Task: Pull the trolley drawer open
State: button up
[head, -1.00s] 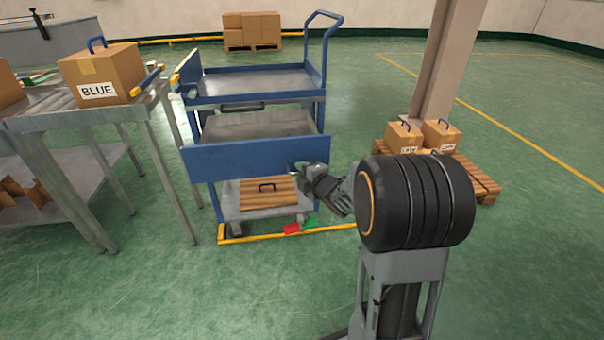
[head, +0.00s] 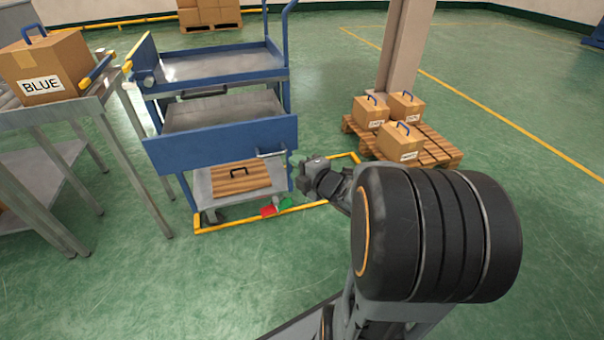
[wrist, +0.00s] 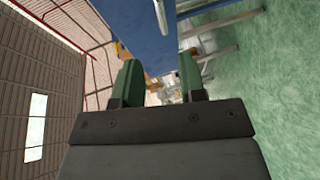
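The blue trolley (head: 215,66) stands left of centre in the head view. Its drawer (head: 222,112) is pulled out, with the grey inside showing behind the wide blue front panel (head: 220,146). A metal bar handle (head: 271,153) is on the right part of that panel. My gripper (head: 296,166) is just right of the handle and panel, apart from the handle. In the wrist view, my gripper's two green fingers (wrist: 161,78) are spread with nothing held between them. The blue surface (wrist: 150,32) at the top looks like the drawer front.
A wooden box (head: 240,181) with a black handle sits on the trolley's low shelf. A table (head: 115,103) bearing a BLUE carton (head: 45,65) stands left. A pallet (head: 435,151) with cartons is by the pillar (head: 402,45).

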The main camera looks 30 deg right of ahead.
jog(key=shift+b+v, duration=0.85)
jog(key=shift+b, duration=0.4)
jog(key=shift+s+f, duration=0.1)
